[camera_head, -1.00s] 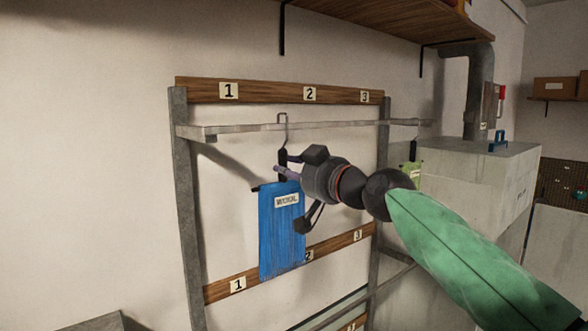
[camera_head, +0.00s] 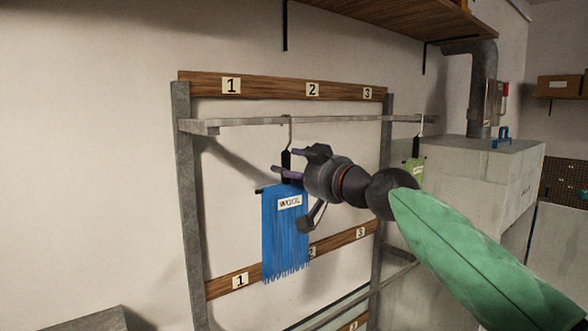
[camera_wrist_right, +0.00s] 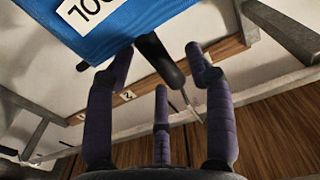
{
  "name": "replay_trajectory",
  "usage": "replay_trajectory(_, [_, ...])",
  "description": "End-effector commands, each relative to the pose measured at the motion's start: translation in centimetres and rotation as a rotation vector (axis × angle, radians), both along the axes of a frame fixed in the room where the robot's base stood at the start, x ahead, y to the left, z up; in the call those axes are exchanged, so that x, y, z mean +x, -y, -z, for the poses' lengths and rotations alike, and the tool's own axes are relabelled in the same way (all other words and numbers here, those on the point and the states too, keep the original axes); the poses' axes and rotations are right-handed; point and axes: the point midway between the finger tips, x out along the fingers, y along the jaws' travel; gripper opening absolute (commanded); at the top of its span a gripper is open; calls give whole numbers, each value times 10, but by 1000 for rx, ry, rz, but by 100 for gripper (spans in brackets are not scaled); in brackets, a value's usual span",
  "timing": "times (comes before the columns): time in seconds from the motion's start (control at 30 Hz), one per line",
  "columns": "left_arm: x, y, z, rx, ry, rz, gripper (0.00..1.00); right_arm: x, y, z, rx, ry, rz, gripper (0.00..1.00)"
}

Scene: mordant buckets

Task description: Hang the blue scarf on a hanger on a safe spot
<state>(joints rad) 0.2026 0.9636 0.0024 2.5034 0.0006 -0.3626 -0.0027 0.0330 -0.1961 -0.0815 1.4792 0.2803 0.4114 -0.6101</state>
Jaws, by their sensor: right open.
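The blue scarf (camera_head: 285,235) with a "WOOL" label hangs from a hanger with a black stem (camera_head: 286,165) and a thin wire hook. The hook meets the upper rail (camera_head: 240,121) left of the number 2 sign and appears to hang over it. My right gripper (camera_head: 284,173) is open at the black stem, its fingers around or beside it. In the right wrist view, the spread fingers (camera_wrist_right: 160,75) flank the dark stem (camera_wrist_right: 160,60), and the scarf (camera_wrist_right: 135,22) fills the top. My left gripper is not in view.
Boards with signs 1, 2 and 3 (camera_head: 312,90) run above and below the rail. A green piece on another hanger (camera_head: 414,172) hangs at the rail's right end, near a grey block with a pipe (camera_head: 482,95). A wooden shelf (camera_head: 400,15) is overhead.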

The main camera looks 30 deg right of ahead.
Motion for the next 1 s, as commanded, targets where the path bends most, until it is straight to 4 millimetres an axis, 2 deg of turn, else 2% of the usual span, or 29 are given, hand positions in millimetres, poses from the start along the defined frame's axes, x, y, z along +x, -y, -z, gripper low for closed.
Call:
replay_trajectory(0.23, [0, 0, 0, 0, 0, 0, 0, -12, 1, 0, 1, 0, 1, 54])
replay_trajectory(0.7, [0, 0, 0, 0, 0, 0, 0, -95, 8, 0, 0, 1, 2, 54])
replay_trajectory(0.83, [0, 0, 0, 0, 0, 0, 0, -110, 10, 0, 0, 0, 2, 54])
replay_trajectory(1.0, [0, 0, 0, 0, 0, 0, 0, -118, 10, 1, 0, -1, 1, 54])
